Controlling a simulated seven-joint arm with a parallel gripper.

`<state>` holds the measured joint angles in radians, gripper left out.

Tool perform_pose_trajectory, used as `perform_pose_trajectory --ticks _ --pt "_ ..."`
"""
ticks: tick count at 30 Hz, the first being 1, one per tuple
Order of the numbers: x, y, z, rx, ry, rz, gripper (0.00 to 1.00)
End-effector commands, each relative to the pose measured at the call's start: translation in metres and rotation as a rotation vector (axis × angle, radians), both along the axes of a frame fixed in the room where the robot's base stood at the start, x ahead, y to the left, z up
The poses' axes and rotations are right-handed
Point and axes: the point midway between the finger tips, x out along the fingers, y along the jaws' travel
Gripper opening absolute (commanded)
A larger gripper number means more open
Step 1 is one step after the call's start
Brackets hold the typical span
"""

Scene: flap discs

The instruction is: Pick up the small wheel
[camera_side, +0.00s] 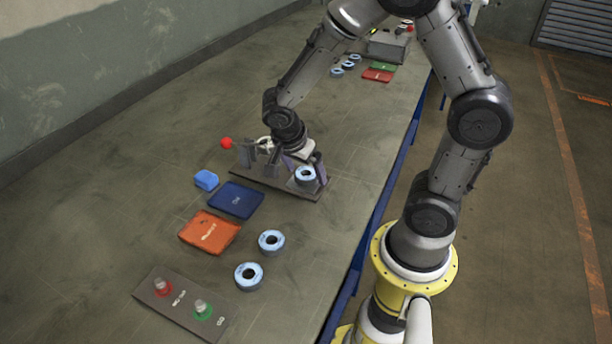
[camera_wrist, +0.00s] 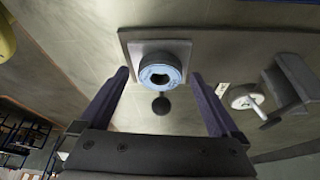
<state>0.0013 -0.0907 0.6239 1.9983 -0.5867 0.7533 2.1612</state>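A small light-blue wheel with a dark centre hole (camera_side: 306,175) sits at the right end of the grey fixture plate (camera_side: 262,187). In the wrist view the wheel (camera_wrist: 160,74) is on a square grey pad (camera_wrist: 126,40), ahead of and between my fingertips. My gripper (camera_side: 300,165) is at the wheel, with its dark fingers spread wide in the wrist view (camera_wrist: 160,76). Gaps show between the wheel and both fingers. Two similar wheels lie on the table, one nearer the fixture (camera_side: 271,241) and one closer to the camera (camera_side: 248,275).
The fixture has upright parts and a red ball knob (camera_side: 226,143) left of my gripper. The table's right side is largely clear.

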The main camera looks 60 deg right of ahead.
Motion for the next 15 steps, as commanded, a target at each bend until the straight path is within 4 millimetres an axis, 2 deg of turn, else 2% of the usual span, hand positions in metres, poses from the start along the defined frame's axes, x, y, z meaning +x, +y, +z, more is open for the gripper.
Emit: perform_pose_trajectory --ticks 1,2,15 --pt "0.0001 0.0001 0.0002 0.000 0.000 0.000 0.87" --pt "0.0001 0.0001 0.0003 0.000 0.000 0.000 0.82" --pt "0.0004 0.0002 0.0008 0.000 -0.001 0.000 0.03"
